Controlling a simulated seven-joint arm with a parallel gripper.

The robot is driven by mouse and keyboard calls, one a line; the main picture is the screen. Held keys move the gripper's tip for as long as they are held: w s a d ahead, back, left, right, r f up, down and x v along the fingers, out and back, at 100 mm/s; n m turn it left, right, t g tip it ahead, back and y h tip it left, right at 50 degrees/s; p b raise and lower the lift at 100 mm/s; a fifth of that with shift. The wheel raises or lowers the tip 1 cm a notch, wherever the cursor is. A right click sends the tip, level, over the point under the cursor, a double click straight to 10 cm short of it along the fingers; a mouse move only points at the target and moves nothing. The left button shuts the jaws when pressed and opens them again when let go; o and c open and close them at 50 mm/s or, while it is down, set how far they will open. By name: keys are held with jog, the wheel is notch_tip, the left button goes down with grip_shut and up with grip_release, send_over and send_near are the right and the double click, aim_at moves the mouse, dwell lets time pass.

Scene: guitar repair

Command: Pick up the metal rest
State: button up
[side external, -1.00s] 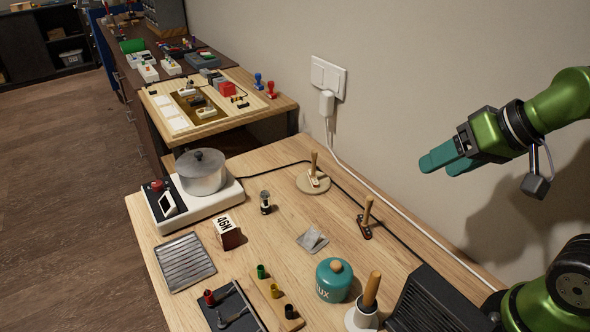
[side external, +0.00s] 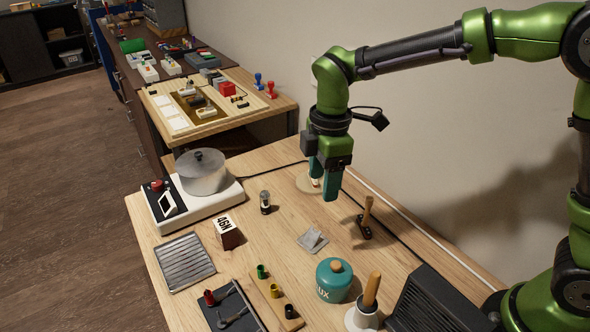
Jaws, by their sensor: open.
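The metal rest, which I take to be the small bent grey metal piece (side external: 313,240), lies on the wooden bench top near the middle. My gripper (side external: 324,188) points down with its teal fingers apart and nothing between them. It is above the bench. In the picture it is higher than the metal piece and slightly to its right, clearly apart from it. My gripper partly hides the round wooden disc (side external: 304,184) behind it.
A wooden-handled tool (side external: 366,218) stands right of the metal piece. A teal canister (side external: 334,280) stands in front. A small glass jar (side external: 265,202), a number block (side external: 227,232) and a ridged metal tray (side external: 184,262) are left. Bare wood surrounds the metal piece.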

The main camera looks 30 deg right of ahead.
jog(key=w+n, duration=0.2)
jog(key=n, duration=0.3)
send_over(313, 235)
jog(key=f, duration=1)
jog(key=shift+d+f, duration=0.15)
jog(key=shift+d, duration=0.05)
jog(key=shift+a+f, duration=0.2)
jog(key=shift+f, duration=2.55)
jog(key=c, duration=1)
